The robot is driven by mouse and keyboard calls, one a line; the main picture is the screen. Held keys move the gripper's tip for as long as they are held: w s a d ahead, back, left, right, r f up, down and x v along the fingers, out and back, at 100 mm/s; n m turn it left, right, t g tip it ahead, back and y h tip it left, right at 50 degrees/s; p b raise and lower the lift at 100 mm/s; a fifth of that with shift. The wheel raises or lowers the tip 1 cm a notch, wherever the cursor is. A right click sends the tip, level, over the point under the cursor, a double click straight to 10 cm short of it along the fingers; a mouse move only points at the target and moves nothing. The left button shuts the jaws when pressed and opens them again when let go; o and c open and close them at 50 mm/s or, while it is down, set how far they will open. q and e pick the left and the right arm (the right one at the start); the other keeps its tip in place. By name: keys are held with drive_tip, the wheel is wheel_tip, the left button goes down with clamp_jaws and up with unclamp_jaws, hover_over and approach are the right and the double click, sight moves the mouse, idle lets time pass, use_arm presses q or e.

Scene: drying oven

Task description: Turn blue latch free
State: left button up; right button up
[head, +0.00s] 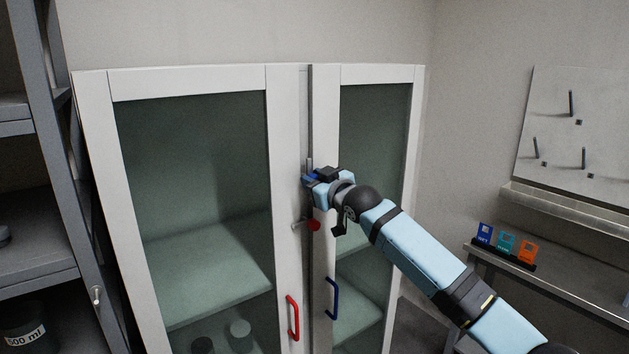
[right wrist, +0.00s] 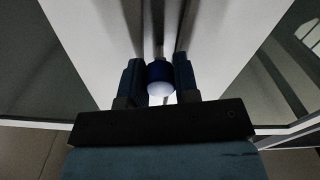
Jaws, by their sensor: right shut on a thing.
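A tall white cabinet with two glazed doors stands ahead; the left door (head: 287,200) and the right door (head: 324,270) meet at a narrow gap. My right gripper (head: 309,180) is at this gap in the head view, above the handles. In the right wrist view its two dark blue fingers (right wrist: 159,82) are shut on the blue latch knob (right wrist: 160,73), which has a pale rounded end. The gripper hides most of the latch in the head view. A red latch knob (head: 314,225) sits below my gripper. My left gripper is out of view.
A red handle (head: 293,318) is on the left door and a blue handle (head: 332,299) on the right door. A grey shelf rack (head: 75,200) stands close at left. A bench (head: 545,280) at right holds three coloured cards (head: 506,243).

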idle(0.4)
drive_tip(key=o, duration=0.9)
drive_tip(key=b+v, duration=0.2)
drive_tip(key=v, duration=1.2)
drive_tip(key=shift+r, duration=0.1)
